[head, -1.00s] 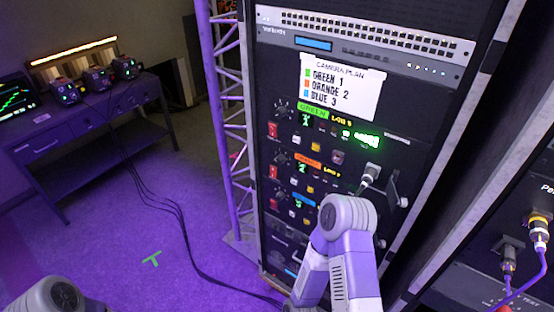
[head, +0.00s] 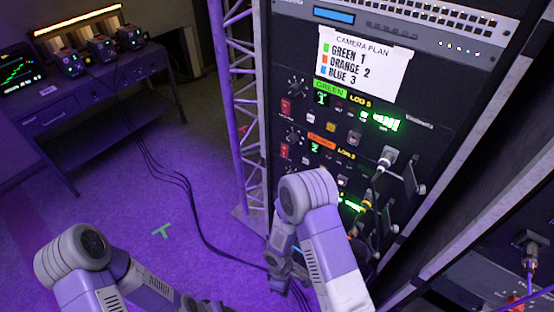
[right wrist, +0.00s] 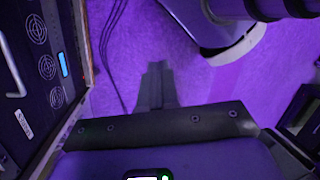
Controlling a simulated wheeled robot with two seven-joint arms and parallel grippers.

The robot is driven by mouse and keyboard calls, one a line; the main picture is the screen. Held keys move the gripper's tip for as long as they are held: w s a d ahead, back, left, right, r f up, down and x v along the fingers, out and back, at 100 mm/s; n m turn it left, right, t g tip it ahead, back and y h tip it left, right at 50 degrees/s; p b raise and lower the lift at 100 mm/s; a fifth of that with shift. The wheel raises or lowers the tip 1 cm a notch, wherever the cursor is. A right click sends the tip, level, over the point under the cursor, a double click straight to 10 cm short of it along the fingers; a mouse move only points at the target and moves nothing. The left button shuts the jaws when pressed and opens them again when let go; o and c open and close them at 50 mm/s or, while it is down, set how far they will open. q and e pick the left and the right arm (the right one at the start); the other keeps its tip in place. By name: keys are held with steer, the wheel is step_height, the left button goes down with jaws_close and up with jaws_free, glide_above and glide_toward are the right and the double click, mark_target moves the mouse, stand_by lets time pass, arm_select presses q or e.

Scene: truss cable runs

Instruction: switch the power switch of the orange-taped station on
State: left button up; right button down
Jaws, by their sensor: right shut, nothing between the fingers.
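The orange-taped station (head: 350,155) is the middle of the stacked units in the rack, with an orange label and a lit "2". Its red power switch (head: 284,150) is at its left edge; I cannot make out its position. The green-taped station (head: 345,110) is directly above. My right arm covers much of the unit below. My right gripper (right wrist: 157,85) is shut and empty in the right wrist view, pointing over the purple floor beside the rack, apart from the switch. My left arm comes in at the bottom left; its gripper end is dark and unclear at the bottom edge.
A truss post (head: 232,110) stands left of the rack. Black cables (head: 185,200) run over the floor from the workbench (head: 95,105) at the back left. Plugged connectors and a handle (head: 410,180) stick out on the rack's right. The floor left of the rack is otherwise open.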

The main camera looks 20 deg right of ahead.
mark_target(283, 155)
steer(key=w+d+r+n+t+h, duration=0.3)
steer(key=w+r+n+h, duration=0.4)
steer(key=w, duration=0.4)
steer(key=w+a+r+n+t+h, duration=0.2)
steer(key=w+a+r+n+t, duration=0.1)
steer(key=w+r, duration=0.4)
steer(key=w+a+r+n+t+h, duration=0.3)
steer(key=w+r+t, duration=0.4)
steer(key=r, duration=0.7)
steer(key=shift+w+a+n+h, duration=0.25)
steer(key=shift+a+n, duration=0.35)
steer(key=shift+n, duration=0.3)
steer(key=shift+d+f, duration=0.1)
steer(key=x, duration=1.4)
steer(key=shift+s, duration=0.1)
